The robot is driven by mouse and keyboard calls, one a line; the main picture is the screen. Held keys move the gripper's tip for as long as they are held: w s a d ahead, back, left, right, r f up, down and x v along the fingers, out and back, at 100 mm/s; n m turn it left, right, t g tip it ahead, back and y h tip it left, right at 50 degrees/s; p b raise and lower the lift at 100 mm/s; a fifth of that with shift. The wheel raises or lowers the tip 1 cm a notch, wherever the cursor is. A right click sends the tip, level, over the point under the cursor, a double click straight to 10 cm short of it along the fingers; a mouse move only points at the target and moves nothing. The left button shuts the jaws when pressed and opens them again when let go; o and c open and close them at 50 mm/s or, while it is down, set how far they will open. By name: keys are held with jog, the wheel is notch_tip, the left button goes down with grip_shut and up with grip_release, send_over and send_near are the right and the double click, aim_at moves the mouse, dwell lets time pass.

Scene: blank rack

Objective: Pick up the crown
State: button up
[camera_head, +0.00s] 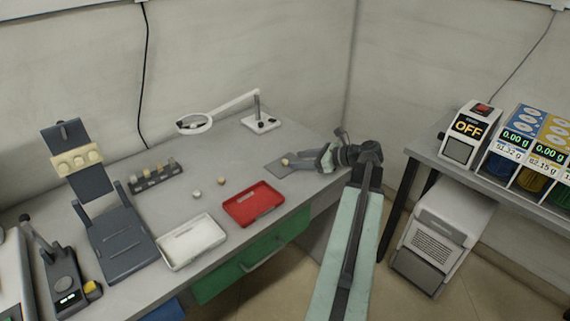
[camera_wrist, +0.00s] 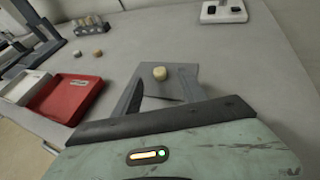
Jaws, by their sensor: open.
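A small cream, rounded piece, which looks like the crown (camera_wrist: 160,73), sits on a dark grey pad (camera_wrist: 178,92) in the wrist view. It also shows as a small tan spot in the head view (camera_head: 285,162), on the pad at the bench's right end. My gripper (camera_head: 308,161) reaches in from the right, low over the bench. Its fingers (camera_wrist: 165,78) are open in the wrist view, one on each side of the crown. The crown looks untouched. The exact height of the fingertips over the pad is hard to tell.
A red tray (camera_head: 254,204) and a white tray (camera_head: 191,241) lie left of the pad. Two small pieces, one pale (camera_head: 197,194) and one tan (camera_head: 221,181), lie behind them. A rack of pieces (camera_head: 155,177) and a magnifier lamp (camera_head: 262,123) stand farther back.

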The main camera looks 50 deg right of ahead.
aim_at(285, 160)
jog(key=b+x, duration=0.1)
jog(key=x, duration=0.4)
jog(key=shift+w+a+b, duration=0.1)
jog(key=shift+b, duration=0.25)
jog(key=shift+r, duration=0.1)
grip_shut()
